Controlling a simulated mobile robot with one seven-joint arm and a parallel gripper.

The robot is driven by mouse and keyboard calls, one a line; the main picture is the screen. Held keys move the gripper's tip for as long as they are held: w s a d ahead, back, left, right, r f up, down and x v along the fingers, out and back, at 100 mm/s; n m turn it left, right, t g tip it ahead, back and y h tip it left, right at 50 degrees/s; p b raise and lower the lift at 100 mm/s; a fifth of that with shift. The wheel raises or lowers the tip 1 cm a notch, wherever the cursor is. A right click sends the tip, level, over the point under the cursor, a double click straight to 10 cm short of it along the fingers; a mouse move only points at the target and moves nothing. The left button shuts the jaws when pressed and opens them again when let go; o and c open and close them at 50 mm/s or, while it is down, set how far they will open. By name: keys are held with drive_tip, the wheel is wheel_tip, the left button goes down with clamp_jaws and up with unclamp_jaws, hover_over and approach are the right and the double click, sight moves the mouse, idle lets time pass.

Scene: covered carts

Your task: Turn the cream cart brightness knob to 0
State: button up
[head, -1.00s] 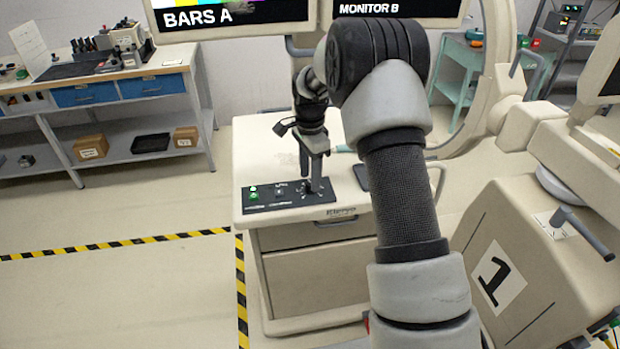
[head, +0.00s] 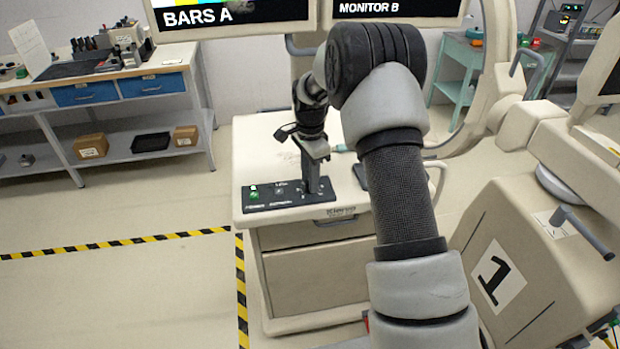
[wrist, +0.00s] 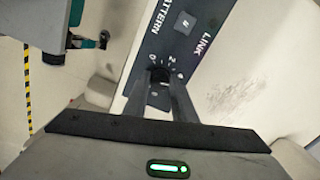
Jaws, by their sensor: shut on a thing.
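The cream cart (head: 310,240) stands in the middle of the head view, with a black control panel (head: 285,203) on its top front edge. My gripper (head: 313,189) points down at the right part of this panel. In the wrist view my gripper (wrist: 160,84) is shut on a small dark knob (wrist: 158,73), one finger on each side. Scale marks including 0 and 2 show around the knob. The fingers hide much of the knob, and I cannot read its label or pointer. The words LINK and PATTERN show farther along the panel, near a small switch (wrist: 184,22).
Two monitors, BARS A (head: 232,12) and MONITOR B (head: 395,8), stand behind the cart. A beige unit marked 1 (head: 530,260) is close on the right. A workbench (head: 120,80) is at the back left. The floor at left is clear, with yellow-black tape (head: 120,243).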

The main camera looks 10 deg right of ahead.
drive_tip(key=n+b, duration=0.1)
drive_tip(key=n, duration=0.5)
drive_tip(key=shift+n, duration=0.4)
drive_tip(key=n, duration=0.3)
drive_tip(key=shift+b, duration=0.4)
drive_tip(key=n, duration=0.8)
drive_tip(key=shift+n, duration=0.3)
drive_tip(key=n, duration=0.5)
drive_tip(key=shift+d, duration=0.1)
drive_tip(key=o, duration=1)
drive_tip(key=shift+o, duration=0.2)
